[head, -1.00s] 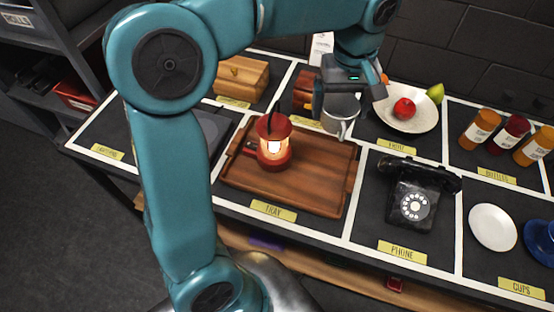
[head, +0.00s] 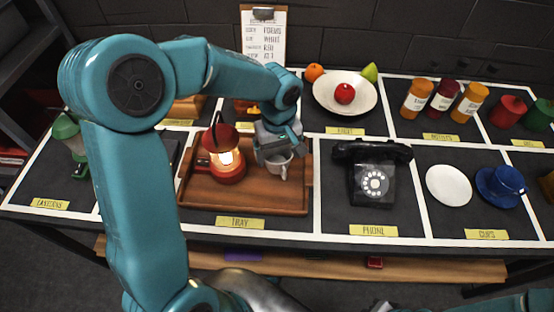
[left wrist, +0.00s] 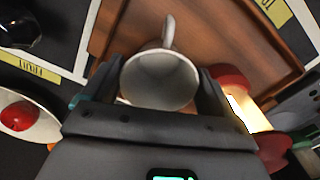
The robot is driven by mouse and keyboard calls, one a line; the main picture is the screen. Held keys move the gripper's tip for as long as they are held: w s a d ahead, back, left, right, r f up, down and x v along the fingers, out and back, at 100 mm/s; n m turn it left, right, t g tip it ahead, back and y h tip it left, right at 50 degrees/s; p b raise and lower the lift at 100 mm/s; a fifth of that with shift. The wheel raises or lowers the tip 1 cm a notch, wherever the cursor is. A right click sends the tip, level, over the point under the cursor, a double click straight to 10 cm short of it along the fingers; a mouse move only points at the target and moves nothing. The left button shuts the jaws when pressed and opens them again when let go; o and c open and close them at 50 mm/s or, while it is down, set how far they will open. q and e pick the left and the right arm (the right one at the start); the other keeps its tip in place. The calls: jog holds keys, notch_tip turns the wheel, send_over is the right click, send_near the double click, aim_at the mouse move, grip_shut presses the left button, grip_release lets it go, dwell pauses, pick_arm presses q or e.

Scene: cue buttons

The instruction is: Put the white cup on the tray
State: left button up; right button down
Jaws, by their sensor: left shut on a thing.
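The white cup (head: 280,167) is between the fingers of my left gripper (head: 275,152), over the right part of the wooden tray (head: 240,200). In the left wrist view the cup (left wrist: 160,82) shows its open mouth, handle pointing up the picture, with a finger on each side. The gripper is shut on it. I cannot tell whether the cup's base touches the tray. A lit red lantern (head: 225,160) stands on the tray left of the cup. My right gripper is not in view.
A black phone (head: 372,182) stands right of the tray. A white fruit bowl (head: 325,92) is behind it. A white saucer (head: 449,186) and a blue cup (head: 507,180) are at the right. A clipboard (head: 262,40) stands at the back. The tray's front strip is bare.

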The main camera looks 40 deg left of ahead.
aim_at(277, 161)
pick_arm(q)
notch_tip(277, 161, down, 3)
jog(key=shift+s+a, duration=0.1)
jog(key=shift+s, duration=0.05)
jog(key=shift+f, duration=0.3)
jog(key=shift+f, duration=0.15)
jog(key=o, duration=0.9)
